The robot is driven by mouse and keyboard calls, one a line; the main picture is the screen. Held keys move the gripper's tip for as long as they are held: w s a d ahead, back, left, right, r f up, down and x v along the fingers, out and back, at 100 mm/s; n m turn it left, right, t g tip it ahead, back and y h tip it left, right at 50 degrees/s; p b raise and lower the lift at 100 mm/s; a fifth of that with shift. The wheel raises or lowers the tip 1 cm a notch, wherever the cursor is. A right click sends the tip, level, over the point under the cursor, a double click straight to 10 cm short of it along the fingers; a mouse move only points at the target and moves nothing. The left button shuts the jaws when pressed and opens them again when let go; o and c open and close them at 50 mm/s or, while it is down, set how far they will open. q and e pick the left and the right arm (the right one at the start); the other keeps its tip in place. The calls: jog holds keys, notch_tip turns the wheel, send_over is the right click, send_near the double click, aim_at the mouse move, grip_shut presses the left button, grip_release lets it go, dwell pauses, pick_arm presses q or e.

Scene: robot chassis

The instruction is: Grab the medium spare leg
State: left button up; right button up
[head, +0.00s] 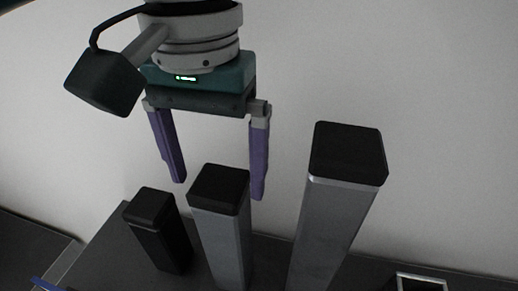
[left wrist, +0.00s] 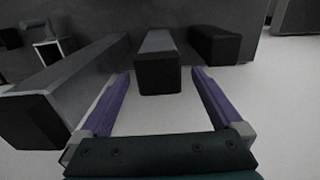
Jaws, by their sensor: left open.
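The medium spare leg (head: 226,244) is a grey upright post with a black cap, standing between a shorter and a taller leg. My left gripper (head: 219,190) points down over it, open, with its purple fingers to either side of the cap in the picture. In the left wrist view the medium leg (left wrist: 157,72) shows between the two open fingertips (left wrist: 162,74). I see no finger closed on it, and I cannot tell how far down the fingers reach beside the cap. My right gripper is not in view.
A short black leg (head: 160,234) stands left of the medium one. A tall grey leg (head: 328,225) with a black cap stands close on the right. An open metal-rimmed square socket (head: 420,282) is at the lower right. A pale wall or floor lies behind.

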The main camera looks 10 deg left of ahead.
aim_at(229, 242)
pick_arm(q)
jog(key=f, duration=0.2)
jog(key=shift+s+d+f, duration=0.1)
jog(key=shift+s+f, duration=0.2)
jog(key=f, duration=0.5)
jog(key=shift+w+f+b, duration=0.3)
jog(key=shift+w+b, duration=0.05)
jog(key=shift+c, duration=0.4)
grip_shut()
jog(key=shift+r, duration=0.1)
